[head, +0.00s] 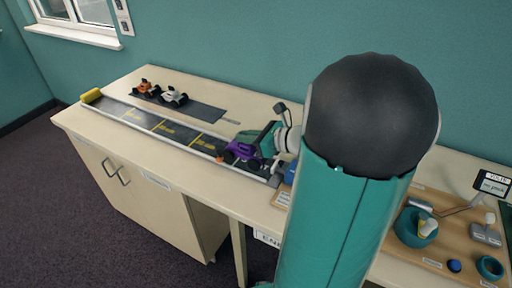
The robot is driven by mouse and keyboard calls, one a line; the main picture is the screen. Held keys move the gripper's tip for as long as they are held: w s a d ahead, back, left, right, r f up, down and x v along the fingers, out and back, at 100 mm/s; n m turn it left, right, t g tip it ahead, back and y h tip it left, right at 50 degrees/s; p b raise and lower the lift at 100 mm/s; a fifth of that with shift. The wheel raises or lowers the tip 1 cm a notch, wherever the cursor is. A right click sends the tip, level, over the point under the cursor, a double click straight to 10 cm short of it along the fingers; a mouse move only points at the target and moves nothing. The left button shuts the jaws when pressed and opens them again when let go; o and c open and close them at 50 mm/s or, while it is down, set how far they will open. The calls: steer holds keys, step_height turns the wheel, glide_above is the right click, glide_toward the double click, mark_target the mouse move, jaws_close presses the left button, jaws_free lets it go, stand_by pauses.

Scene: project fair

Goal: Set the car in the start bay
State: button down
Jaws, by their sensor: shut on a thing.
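A long dark track (137,115) with light side rails and yellow markings runs along the counter. My gripper (250,147) is over the right end of the track, pointing down and left. It is shut on a purple car (240,150), which is at or just above the track surface; I cannot tell whether it touches. The arm and gripper hide part of the car and most of the track's right end, so I cannot make out the start bay's outline.
An orange car (146,88) and a white car (174,97) stand on a dark mat (205,112) behind the track. A yellow roll (91,96) lies at the track's left end. A teal pot (416,227) and a blue button (454,266) are at right.

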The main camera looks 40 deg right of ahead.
steer(key=w+d+f, duration=0.1)
steer(key=d+f, duration=0.1)
steer(key=f, duration=0.1)
steer(key=w+d+f, duration=0.1)
steer(key=d+f, duration=0.1)
steer(key=f, duration=0.1)
steer(key=w+d+f, duration=0.1)
steer(key=d+f, duration=0.1)
steer(key=f, duration=0.2)
steer(key=shift+w+d, duration=0.15)
steer(key=shift+w, duration=0.25)
